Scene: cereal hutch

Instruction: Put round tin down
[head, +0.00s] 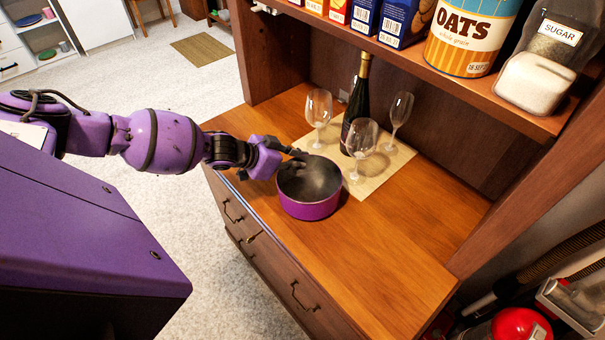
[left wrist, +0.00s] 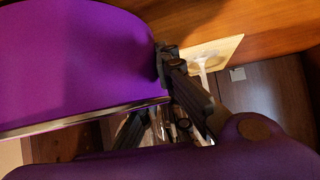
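The round tin (head: 308,209) is purple outside with a dark grey inside, open at the top and upright. It is at the front part of the wooden counter (head: 400,250); I cannot tell whether its base touches the wood or hangs just above it. My left gripper (head: 297,160) is at the tin's left far rim, with its fingers closed about the wall. In the left wrist view the tin's purple side (left wrist: 75,60) and metal rim fill the left, and the dark fingers (left wrist: 160,100) are close against it. My right gripper is not in view.
Behind the tin, a beige mat (head: 385,168) holds wine glasses (head: 361,145) and a dark bottle (head: 356,105), very near the tin. A shelf above holds an oats canister (head: 470,35), sugar jar (head: 545,65) and boxes. The counter right of the tin is clear.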

